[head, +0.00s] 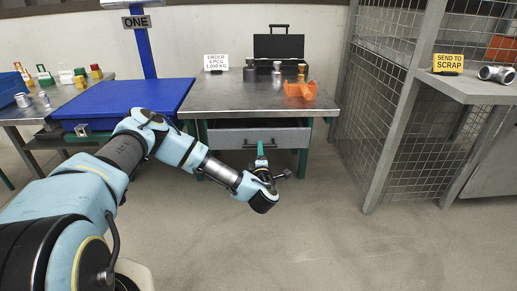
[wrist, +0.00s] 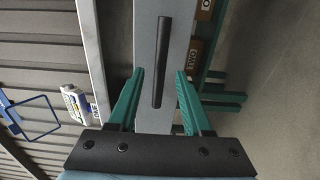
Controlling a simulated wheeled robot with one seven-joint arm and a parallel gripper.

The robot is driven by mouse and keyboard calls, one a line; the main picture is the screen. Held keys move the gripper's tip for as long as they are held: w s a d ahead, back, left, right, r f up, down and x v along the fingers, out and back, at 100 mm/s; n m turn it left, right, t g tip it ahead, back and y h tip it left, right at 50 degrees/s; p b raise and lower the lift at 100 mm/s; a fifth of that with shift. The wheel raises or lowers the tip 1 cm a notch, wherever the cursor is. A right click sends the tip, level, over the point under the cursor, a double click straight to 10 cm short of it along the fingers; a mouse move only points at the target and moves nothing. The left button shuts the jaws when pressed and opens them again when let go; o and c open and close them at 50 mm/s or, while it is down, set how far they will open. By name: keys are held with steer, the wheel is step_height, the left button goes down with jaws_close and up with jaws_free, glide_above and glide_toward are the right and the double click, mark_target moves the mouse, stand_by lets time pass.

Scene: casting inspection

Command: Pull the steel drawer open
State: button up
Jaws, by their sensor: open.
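The steel drawer (head: 225,137) is a grey front under the bench top, and it looks shut. Its dark bar handle (head: 247,146) is partly hidden by my gripper (head: 261,149). In the wrist view the drawer front (wrist: 148,30) runs up and down the picture, with the black handle (wrist: 162,50) along its middle. My gripper (wrist: 159,72) is open, its green fingers on either side of the handle in the picture. Neither finger visibly touches the handle. I cannot tell whether the fingertips reach as deep as the bar.
The grey bench top (head: 230,97) carries an order sign (head: 215,62), an open black case (head: 279,47), metal parts and an orange bin (head: 300,90). A blue-topped table (head: 135,97) stands left. A mesh cage (head: 385,110) and scrap shelf (head: 475,88) stand right. Floor before the drawer is clear.

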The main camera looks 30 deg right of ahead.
steer(key=shift+x, duration=2)
steer(key=shift+c, duration=0.4)
jaws_close()
